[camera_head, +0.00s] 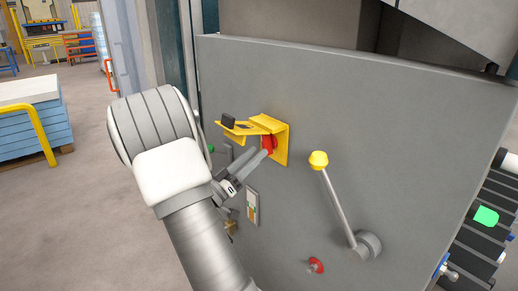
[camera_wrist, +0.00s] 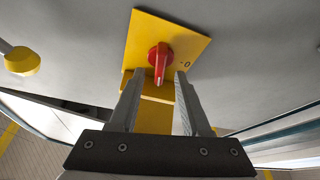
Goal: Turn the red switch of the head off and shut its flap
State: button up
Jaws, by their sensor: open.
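The red switch (camera_head: 268,144) sits on a yellow plate (camera_head: 281,150) on the grey machine panel. In the wrist view the red switch (camera_wrist: 161,57) has its handle pointing down in the picture, and a "0" mark shows to its right. The yellow flap (camera_head: 243,129) is open and sticks out from the plate above the switch, with a dark block on it. In the wrist view the flap (camera_wrist: 155,116) lies behind my fingers. My gripper (camera_wrist: 158,74) is open, one fingertip on each side of the handle; contact cannot be told. In the head view my gripper (camera_head: 261,157) partly hides the switch.
A lever with a yellow knob (camera_head: 319,159) stands out from the panel to the right of the switch. A red button (camera_head: 316,265) is lower down. A small labelled plate (camera_head: 252,207) is below my gripper. A blue stack (camera_head: 30,128) stands at left, with open floor around it.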

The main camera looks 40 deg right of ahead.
aim_at(268, 143)
jog(key=shift+x, duration=1.3)
grip_shut()
